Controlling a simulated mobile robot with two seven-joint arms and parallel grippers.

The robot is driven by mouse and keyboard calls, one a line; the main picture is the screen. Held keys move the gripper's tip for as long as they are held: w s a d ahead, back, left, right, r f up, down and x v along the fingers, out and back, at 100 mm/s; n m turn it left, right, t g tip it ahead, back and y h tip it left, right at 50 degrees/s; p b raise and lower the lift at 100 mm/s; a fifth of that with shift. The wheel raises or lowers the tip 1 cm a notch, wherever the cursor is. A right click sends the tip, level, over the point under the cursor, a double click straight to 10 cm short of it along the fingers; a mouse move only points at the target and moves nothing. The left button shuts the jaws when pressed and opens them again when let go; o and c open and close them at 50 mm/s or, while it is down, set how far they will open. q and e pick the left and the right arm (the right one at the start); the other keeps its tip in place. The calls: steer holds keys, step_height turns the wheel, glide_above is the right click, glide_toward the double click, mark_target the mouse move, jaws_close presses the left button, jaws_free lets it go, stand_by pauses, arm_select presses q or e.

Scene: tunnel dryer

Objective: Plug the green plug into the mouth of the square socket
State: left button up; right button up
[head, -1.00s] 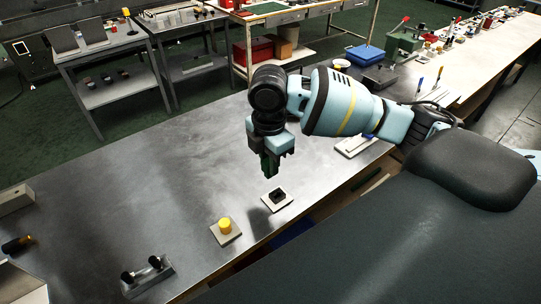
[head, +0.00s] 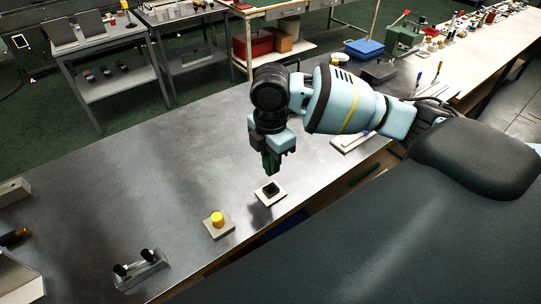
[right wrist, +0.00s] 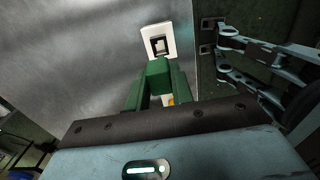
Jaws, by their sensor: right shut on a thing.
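The green plug (head: 270,163) is in the jaws of my right gripper (head: 271,153), which points down above the table. The plug also shows in the right wrist view (right wrist: 158,76), between the gripper's fingers. The square socket (head: 270,188), a black block on a white plate, sits on the table just below the plug in the head view. In the right wrist view the socket (right wrist: 158,45) lies just beyond the plug, its square mouth facing the camera. The plug appears to be clear of it. My left gripper is not in view.
A yellow round piece on a grey plate (head: 217,221) stands near the table's front edge, left of the socket. A metal fixture with black knobs (head: 141,268) is farther left. The metal table (head: 130,190) is mostly bare behind them.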

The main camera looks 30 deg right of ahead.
steer(key=shift+f+b, duration=0.45)
steer(key=shift+f, duration=2.1)
arm_select(q)
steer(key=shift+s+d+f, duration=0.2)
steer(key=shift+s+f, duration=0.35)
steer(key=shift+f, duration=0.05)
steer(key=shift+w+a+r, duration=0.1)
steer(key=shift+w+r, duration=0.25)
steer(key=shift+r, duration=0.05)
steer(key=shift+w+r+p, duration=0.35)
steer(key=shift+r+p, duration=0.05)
steer(key=shift+p, duration=0.05)
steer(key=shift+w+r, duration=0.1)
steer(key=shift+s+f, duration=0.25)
arm_select(e)
steer(key=shift+f, duration=1.4)
steer(key=o, duration=0.5)
steer(key=shift+f, duration=0.1)
steer(key=o, duration=0.5)
steer(key=shift+o, duration=0.2)
